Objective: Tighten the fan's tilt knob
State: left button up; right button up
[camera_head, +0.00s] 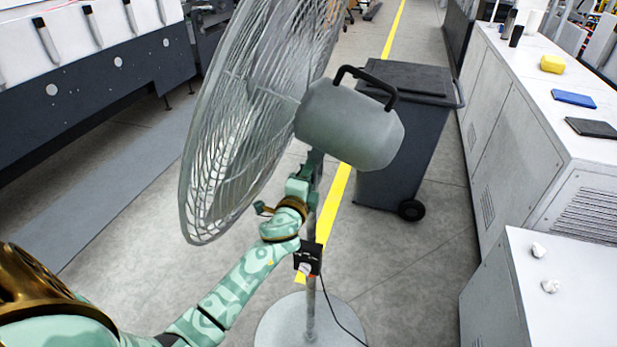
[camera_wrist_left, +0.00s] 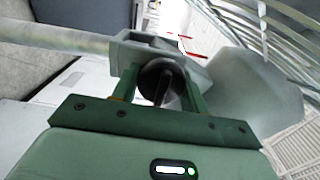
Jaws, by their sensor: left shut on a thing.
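The pedestal fan stands in the middle of the head view, with its wire cage (camera_head: 235,125) facing left and its grey motor housing (camera_head: 348,125) on the right. My left gripper (camera_head: 308,172) is just below the housing, at the tilt joint on top of the pole. In the left wrist view the dark round tilt knob (camera_wrist_left: 160,78) sits between the two green fingers, which are shut on it. The grey bracket (camera_wrist_left: 145,50) shows right behind the knob. In the head view my gripper hides the knob. My right gripper is not in view.
The fan's black control box (camera_head: 309,258) is on the pole above the round base (camera_head: 285,328), with a cable trailing to the floor. A dark wheeled bin (camera_head: 400,150) stands close behind the fan. White cabinets (camera_head: 530,140) line the right; a long machine (camera_head: 90,75) is at left.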

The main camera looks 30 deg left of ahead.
pick_arm(q)
jog(key=o, duration=0.9)
jog(key=shift+o, duration=0.2)
jog(key=b+v, duration=0.1)
jog(key=v, duration=1.5)
jog(key=shift+s+b, duration=0.2)
jog(key=shift+b, duration=0.15)
jog(key=shift+f, duration=0.1)
